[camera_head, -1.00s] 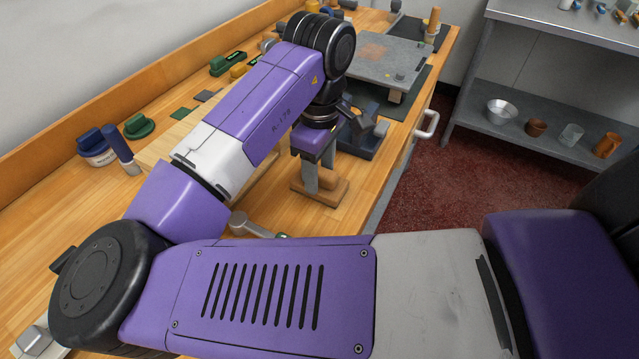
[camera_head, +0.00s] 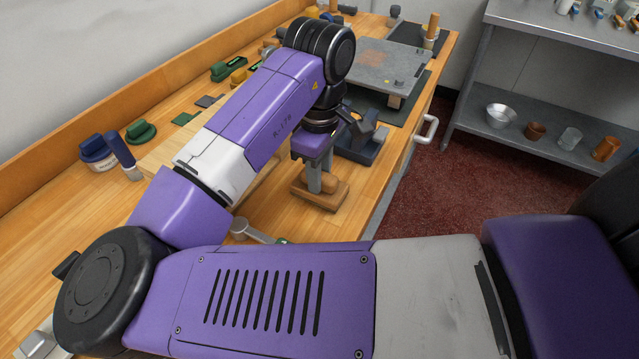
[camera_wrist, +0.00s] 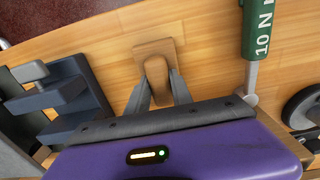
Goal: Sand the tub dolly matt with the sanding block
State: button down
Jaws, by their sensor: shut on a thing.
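My gripper (camera_head: 321,180) points down over the wooden bench and is shut on the handle of the wooden sanding block (camera_head: 311,196). The block also shows in the wrist view (camera_wrist: 153,49), between the two fingers. It sits on or just above the bench top; I cannot tell which. The grey slab (camera_head: 400,62), which looks like the tub dolly, lies at the back of the bench on a dark mat, with a brownish patch on top. It is beyond my gripper and apart from the block. My arm hides part of its left side.
A dark blue fixture (camera_head: 366,145) stands close behind the block, towards the slab. A green-handled tool marked 10 N (camera_wrist: 257,35) lies beside the block. A blue-lidded tub (camera_head: 98,152) stands at left. A steel shelf (camera_head: 540,145) is across the red floor.

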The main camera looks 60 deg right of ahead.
jog(key=shift+r+p, duration=1.75)
